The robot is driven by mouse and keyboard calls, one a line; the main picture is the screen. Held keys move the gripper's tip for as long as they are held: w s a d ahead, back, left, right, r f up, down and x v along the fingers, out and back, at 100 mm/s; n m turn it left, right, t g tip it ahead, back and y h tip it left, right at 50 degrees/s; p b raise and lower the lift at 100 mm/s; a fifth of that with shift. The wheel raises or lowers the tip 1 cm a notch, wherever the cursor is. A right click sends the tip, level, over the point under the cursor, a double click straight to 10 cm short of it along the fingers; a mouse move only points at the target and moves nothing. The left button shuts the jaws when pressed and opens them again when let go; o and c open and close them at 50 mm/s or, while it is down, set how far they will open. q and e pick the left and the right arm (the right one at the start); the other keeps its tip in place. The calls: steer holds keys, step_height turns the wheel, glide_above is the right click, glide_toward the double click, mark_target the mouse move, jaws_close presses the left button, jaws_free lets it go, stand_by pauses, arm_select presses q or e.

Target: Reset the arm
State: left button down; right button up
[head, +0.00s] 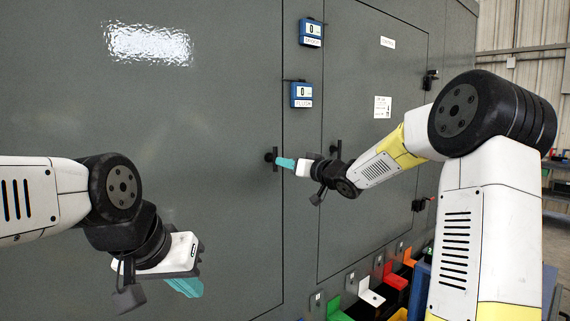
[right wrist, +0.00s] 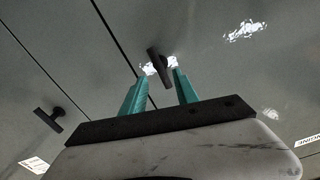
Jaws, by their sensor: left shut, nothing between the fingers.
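My right gripper (head: 285,163) reaches in from the right to a black T-shaped handle (head: 271,156) on the grey enclosure door (head: 200,120). In the right wrist view its two teal fingers (right wrist: 161,78) are apart. The handle (right wrist: 158,66) shows between their tips; I cannot tell whether it lies between them or just beyond, and no finger clearly touches it. My left gripper (head: 184,286) is low at the left in front of the door, pointing down to the right, shut and empty. The door looks closed.
Two blue display boxes (head: 311,32) (head: 301,95) hang on the enclosure, each reading 0. Another black handle (head: 336,150) is on the neighbouring panel. Coloured brackets, among them a white one (head: 370,292) and a red one (head: 395,276), line the lower right.

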steer(key=s+d+f+m+g+h, duration=0.2)
steer(key=s+d+h, duration=0.35)
steer(key=s, duration=0.45)
steer(key=s+d+f+m+g+h, duration=0.15)
steer(key=s+d+h, duration=0.4)
steer(key=s, duration=0.55)
steer(key=s+f+g+y, duration=0.1)
steer(key=s+f, duration=0.3)
steer(key=s, duration=0.6)
steer(key=s+a+f+g+y, duration=0.1)
steer(key=s+f+g, duration=0.3)
steer(key=s, duration=0.6)
steer(key=shift+s+f+m+y, duration=0.3)
steer(key=shift+f+m, duration=0.05)
steer(key=shift+f, duration=0.05)
